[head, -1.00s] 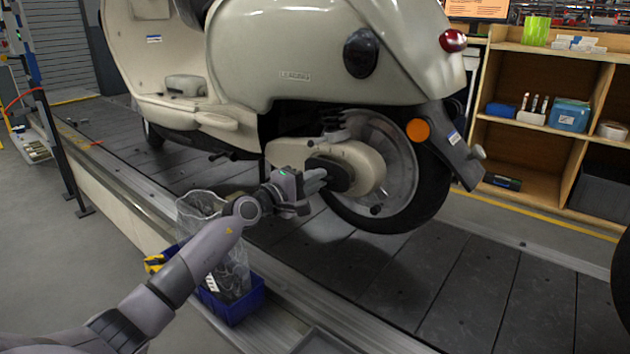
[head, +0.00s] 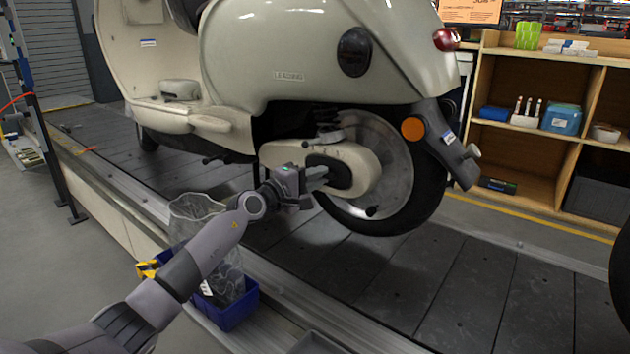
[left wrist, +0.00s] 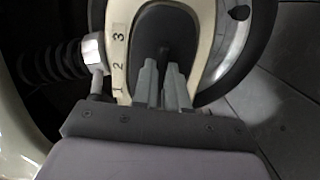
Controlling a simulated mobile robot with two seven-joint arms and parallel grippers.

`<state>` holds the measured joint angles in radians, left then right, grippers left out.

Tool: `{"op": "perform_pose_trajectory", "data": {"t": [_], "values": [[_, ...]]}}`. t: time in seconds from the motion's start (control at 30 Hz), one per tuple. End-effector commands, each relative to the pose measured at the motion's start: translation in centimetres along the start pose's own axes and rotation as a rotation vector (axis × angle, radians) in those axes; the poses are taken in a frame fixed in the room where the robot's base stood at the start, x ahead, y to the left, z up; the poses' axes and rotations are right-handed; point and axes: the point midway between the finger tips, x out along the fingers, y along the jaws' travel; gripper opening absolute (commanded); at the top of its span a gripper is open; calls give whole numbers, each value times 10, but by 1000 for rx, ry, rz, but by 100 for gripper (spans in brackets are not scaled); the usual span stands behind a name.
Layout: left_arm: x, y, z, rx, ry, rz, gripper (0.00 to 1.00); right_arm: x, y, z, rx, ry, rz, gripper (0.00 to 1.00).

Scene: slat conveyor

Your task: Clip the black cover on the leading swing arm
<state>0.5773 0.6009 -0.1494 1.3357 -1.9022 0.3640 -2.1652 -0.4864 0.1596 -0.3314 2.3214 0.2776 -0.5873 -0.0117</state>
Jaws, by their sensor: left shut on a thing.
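The scooter's cream swing arm (head: 362,160) shows beside the rear wheel in the head view. In the left wrist view, its cream rim (left wrist: 117,62) carries the numbers 1, 2 and 3. The black cover (head: 341,174) is at the swing arm's outer face, and its dark oval (left wrist: 166,35) lies within the cream rim in the left wrist view. My left gripper (head: 318,178) is shut on the cover; its two grey fingers (left wrist: 162,82) reach onto it. Whether the cover is fully seated cannot be told. My right gripper is out of view.
The scooter (head: 290,50) stands on the dark slat conveyor (head: 380,275). A blue bin (head: 232,312) with a clear bag (head: 195,208) is at the near conveyor edge, under my left arm. A wooden shelf (head: 520,145) stands behind. Another dark round edge (head: 622,275) shows at far right.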

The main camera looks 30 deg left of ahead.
Motion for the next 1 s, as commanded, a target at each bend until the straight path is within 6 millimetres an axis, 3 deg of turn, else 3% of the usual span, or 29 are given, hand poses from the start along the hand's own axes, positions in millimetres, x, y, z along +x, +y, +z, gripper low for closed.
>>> {"op": "perform_pose_trajectory", "data": {"t": [0.9, 0.93, 1.0], "values": [[3, 0, 0, 0, 0, 0, 0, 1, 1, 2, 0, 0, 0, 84], [3, 0, 0, 0, 0, 0, 16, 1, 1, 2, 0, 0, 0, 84], [3, 0, 0, 0, 0, 0, 39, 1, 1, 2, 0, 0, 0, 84]]}}
